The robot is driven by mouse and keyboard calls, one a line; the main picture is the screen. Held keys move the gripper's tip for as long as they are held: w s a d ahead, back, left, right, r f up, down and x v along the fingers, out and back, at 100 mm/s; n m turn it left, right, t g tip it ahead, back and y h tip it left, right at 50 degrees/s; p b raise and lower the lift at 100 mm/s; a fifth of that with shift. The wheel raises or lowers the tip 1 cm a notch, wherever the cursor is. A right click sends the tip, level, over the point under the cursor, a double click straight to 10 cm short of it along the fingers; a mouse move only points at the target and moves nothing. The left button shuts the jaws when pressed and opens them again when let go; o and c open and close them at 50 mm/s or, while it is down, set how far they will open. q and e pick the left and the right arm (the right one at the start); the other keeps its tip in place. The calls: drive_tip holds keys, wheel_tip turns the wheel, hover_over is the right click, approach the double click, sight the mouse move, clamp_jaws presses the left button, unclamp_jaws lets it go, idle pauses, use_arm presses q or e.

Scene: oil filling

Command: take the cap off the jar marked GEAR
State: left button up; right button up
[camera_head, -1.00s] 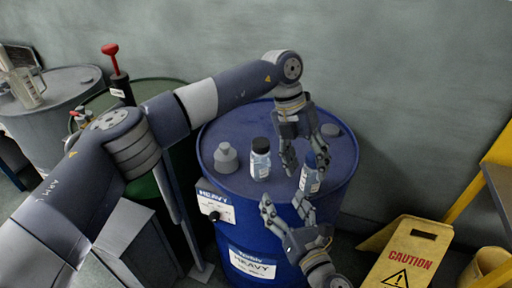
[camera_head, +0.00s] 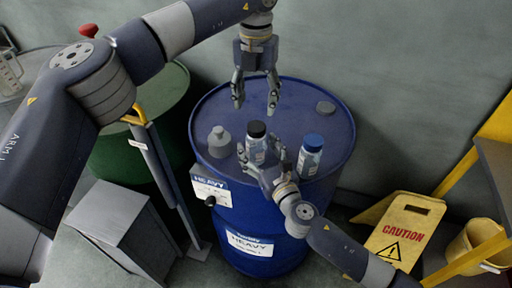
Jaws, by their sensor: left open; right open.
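Two small clear jars stand on the blue drum top (camera_head: 325,120). One jar (camera_head: 256,152) has a black cap (camera_head: 256,129); the other jar (camera_head: 309,160) has a blue cap (camera_head: 313,141). Their labels are too small to read, so I cannot tell which is marked GEAR. My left gripper (camera_head: 255,107) is open and points down, above and behind the black-capped jar, apart from it. My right gripper (camera_head: 260,149) is open, with its fingers on either side of the black-capped jar's body, partly hiding it. I cannot tell whether they touch it.
A grey bottle-like piece (camera_head: 219,143) stands left on the drum top. A round drum plug (camera_head: 325,108) is at the back right. A green drum (camera_head: 165,100) is left, and a yellow caution sign (camera_head: 402,232) and yellow bucket (camera_head: 478,248) are right.

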use_arm(q)
drive_tip(key=shift+s, duration=0.1)
use_arm(e)
drive_tip(key=shift+x, duration=0.75)
